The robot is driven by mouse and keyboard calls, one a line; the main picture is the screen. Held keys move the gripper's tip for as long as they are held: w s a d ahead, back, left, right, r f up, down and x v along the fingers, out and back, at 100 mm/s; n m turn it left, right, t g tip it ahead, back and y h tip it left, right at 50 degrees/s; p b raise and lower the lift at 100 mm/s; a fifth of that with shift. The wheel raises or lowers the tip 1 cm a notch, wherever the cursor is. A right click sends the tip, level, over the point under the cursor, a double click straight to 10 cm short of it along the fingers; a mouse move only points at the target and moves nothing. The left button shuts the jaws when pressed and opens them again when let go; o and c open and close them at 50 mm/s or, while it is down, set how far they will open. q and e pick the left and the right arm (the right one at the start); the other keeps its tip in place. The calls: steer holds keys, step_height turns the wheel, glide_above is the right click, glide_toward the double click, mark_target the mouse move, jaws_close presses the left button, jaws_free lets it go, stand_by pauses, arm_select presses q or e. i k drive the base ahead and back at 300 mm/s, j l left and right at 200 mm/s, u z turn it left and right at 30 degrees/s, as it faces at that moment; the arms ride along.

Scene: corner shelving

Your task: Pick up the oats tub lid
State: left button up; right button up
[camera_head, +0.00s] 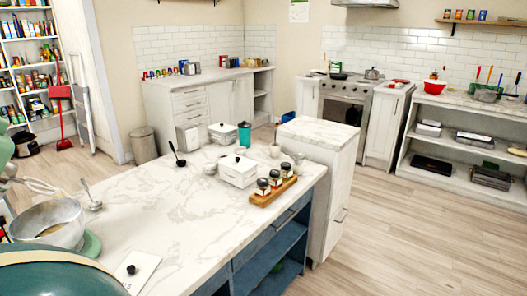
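No tub that I can read as oats shows, and I cannot tell for sure which lid is the oats tub lid. A flat white piece with a round black knob (131,269) lies on the near left of the marble-topped island (160,215); it looks like a lid. A white lidded box with a dark knob (238,171) stands near the island's middle, and another white box (222,133) stands behind it. Neither of my grippers is in view.
A metal bowl (48,222) and a large teal rounded object (60,278) crowd the near left. A wooden tray (262,200) with three dark-topped jars sits by the island's right edge. A teal cup (244,134) stands farther back. The island's front middle is clear.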

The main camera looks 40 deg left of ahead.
mark_target(134, 272)
steer(key=i+z, duration=0.2)
steer(key=z, duration=0.2)
steer(key=i+j+z, duration=0.1)
steer(key=z, duration=0.3)
steer(key=i+j+z, duration=0.2)
steer(key=z, duration=9.05)
steer(key=l, duration=0.1)
